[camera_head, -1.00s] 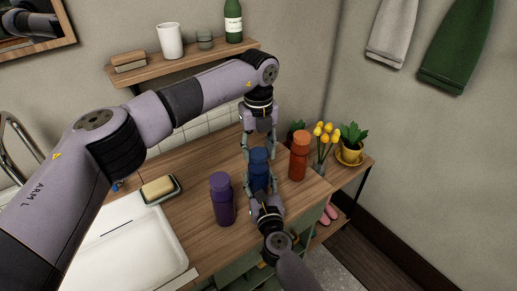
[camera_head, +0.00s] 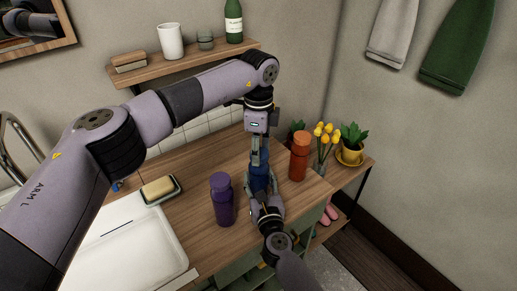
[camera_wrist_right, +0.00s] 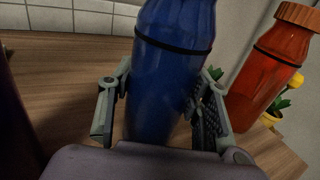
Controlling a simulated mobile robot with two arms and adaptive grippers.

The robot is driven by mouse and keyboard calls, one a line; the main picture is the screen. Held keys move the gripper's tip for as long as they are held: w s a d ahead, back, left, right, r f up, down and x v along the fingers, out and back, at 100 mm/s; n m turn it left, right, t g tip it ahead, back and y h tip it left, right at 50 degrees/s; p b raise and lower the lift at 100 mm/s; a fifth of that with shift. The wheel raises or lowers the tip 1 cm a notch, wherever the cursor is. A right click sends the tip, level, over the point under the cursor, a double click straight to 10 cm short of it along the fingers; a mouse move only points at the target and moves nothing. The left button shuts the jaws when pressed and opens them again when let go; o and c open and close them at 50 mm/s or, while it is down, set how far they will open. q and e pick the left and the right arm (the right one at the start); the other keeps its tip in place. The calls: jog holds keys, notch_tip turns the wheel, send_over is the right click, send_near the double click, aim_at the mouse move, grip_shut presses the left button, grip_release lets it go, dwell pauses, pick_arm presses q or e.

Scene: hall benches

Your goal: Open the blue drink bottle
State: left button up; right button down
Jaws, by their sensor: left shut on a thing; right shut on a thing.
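The blue drink bottle (camera_head: 260,178) stands upright on the wooden counter, between a purple bottle and an orange bottle. My right gripper (camera_head: 261,192) is shut on its lower body from the front. In the right wrist view the fingers (camera_wrist_right: 166,90) lie on both sides of the blue bottle (camera_wrist_right: 172,70), whose top is cut off by the picture edge. My left gripper (camera_head: 259,158) points straight down from above and is shut on the bottle's top. The fingers hide the cap, so I cannot tell whether it is loose.
The purple bottle (camera_head: 222,199) stands close on the left, the orange bottle (camera_head: 299,157) close on the right. Yellow flowers (camera_head: 325,135) and a potted plant (camera_head: 352,140) are further right. A soap dish (camera_head: 160,190) and white sink (camera_head: 130,245) lie left. A shelf (camera_head: 190,65) hangs behind.

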pick_arm(q)
jog(key=shift+r, duration=0.2)
jog(key=shift+r, duration=0.9)
jog(key=shift+r, duration=2)
pick_arm(e)
jog(key=c, duration=0.7)
grip_release()
jog(key=shift+c, duration=0.2)
